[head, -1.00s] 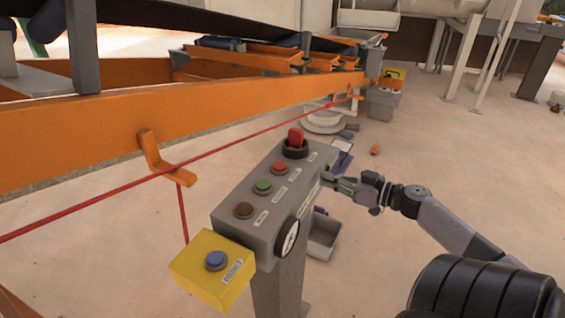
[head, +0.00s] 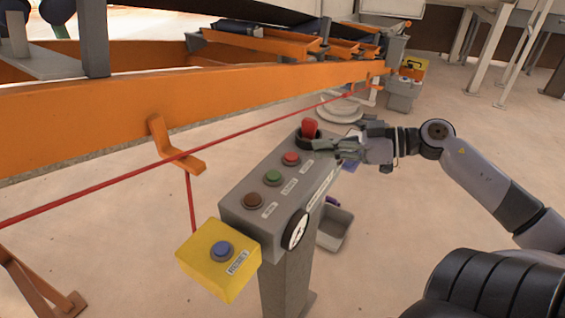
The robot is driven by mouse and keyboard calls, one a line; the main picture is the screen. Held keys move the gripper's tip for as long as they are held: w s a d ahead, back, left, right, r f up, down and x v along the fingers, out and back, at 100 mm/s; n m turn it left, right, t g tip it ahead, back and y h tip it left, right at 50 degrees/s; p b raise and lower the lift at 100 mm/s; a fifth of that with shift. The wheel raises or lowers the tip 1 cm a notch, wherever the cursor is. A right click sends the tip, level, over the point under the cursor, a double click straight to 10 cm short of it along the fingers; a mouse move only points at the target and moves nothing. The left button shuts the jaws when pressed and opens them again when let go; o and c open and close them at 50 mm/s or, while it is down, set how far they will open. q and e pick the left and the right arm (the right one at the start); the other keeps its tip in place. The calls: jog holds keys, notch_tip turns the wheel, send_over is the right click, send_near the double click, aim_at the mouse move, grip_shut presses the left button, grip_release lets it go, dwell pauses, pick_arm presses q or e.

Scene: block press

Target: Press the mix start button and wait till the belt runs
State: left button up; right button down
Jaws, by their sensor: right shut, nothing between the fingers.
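A grey control box (head: 240,211) stands on a post in the middle of the head view. Along its top sit a brown button (head: 253,200), a green button (head: 273,177), a red button (head: 291,158) and a red knob (head: 309,127) on a dark ring. Their small labels are too small to read, so I cannot tell which is mix start. A yellow box (head: 205,262) with a blue button (head: 222,249) is at its near left end. My right gripper (head: 318,144) is shut and empty, over the far right end of the box beside the red knob. My left gripper is out of view.
An orange conveyor frame (head: 90,112) runs across the left and back. A red pull cord (head: 100,185) stretches along it, behind the control box. A grey bin (head: 334,228) sits below the box on the right. Open floor lies to the right.

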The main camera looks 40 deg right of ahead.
send_over(282, 179)
notch_tip(282, 179, down, 2)
jog(key=shift+w+d+f+p, duration=0.1)
jog(key=shift+f+p, duration=0.05)
jog(key=shift+p, duration=0.2)
notch_tip(282, 179, down, 3)
jog(key=shift+f, duration=0.65)
